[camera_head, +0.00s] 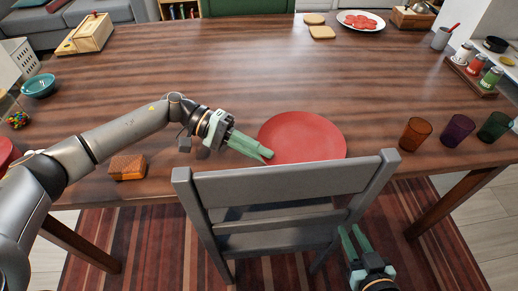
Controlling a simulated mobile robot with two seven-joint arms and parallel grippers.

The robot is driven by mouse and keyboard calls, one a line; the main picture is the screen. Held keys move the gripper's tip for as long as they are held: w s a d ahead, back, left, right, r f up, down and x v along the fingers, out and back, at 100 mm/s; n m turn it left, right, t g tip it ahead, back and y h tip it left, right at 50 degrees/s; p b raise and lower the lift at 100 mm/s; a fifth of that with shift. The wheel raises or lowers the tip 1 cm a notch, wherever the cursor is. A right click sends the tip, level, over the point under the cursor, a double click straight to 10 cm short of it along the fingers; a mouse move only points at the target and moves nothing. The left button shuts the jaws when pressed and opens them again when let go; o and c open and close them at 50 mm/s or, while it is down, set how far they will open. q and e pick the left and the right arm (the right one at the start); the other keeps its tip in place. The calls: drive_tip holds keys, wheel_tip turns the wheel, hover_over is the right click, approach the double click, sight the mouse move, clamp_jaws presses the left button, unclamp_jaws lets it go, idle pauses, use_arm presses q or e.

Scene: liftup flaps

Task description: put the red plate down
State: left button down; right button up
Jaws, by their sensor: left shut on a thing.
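The red plate (304,136) is at the near side of the wooden table (240,75), behind the chair back, which hides a little of its near rim. My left gripper (266,155) reaches in from the left and is shut on the plate's left rim. The plate looks about level; I cannot tell whether it touches the table top. My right gripper (352,234) is low in front of the table, beside the chair. Its fingers are apart with nothing between them.
A grey chair (285,186) stands against the near edge. Coloured cups (415,134) stand to the right and a wooden block (127,167) to the left. A white plate with red slices (361,21) and bread (321,32) are at the back. The table's middle is clear.

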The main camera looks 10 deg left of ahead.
use_arm(q)
drive_tip(key=shift+r, duration=0.1)
drive_tip(key=shift+f+b, duration=0.2)
drive_tip(key=shift+b, duration=0.1)
drive_tip(key=shift+f+b, duration=0.3)
drive_tip(key=shift+b, duration=0.15)
